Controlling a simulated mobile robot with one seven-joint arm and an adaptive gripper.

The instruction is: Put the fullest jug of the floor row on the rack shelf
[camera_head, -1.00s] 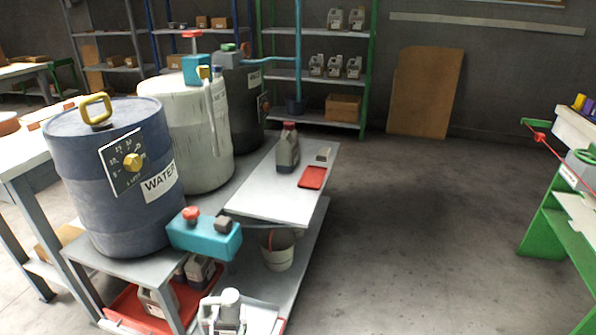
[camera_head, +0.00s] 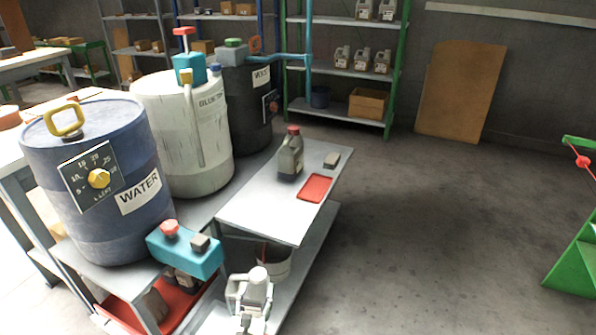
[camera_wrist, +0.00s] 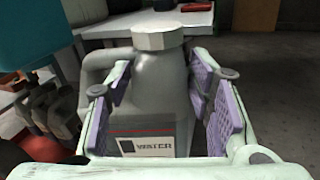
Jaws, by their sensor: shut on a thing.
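A grey jug (camera_wrist: 155,95) with a pale faceted cap and a label reading WATER stands upright between the purple-padded fingers of my gripper (camera_wrist: 160,115) in the wrist view. My gripper is shut on it. In the head view the jug (camera_head: 258,278) and my gripper (camera_head: 247,300) are low in the picture, in front of the bench. The jug's base is hidden and its fill level cannot be told. Other jugs (camera_head: 182,282) stand partly hidden under the bench by the red tray. The green-posted rack (camera_head: 345,70) at the back holds several jugs on its shelves.
A blue WATER drum (camera_head: 95,220), a white drum (camera_head: 175,130) and a dark drum (camera_head: 243,120) line the bench. A capped jug (camera_head: 291,155) and red tray (camera_head: 316,187) are on the bench top (camera_head: 255,215). A bucket (camera_head: 275,263) is below.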

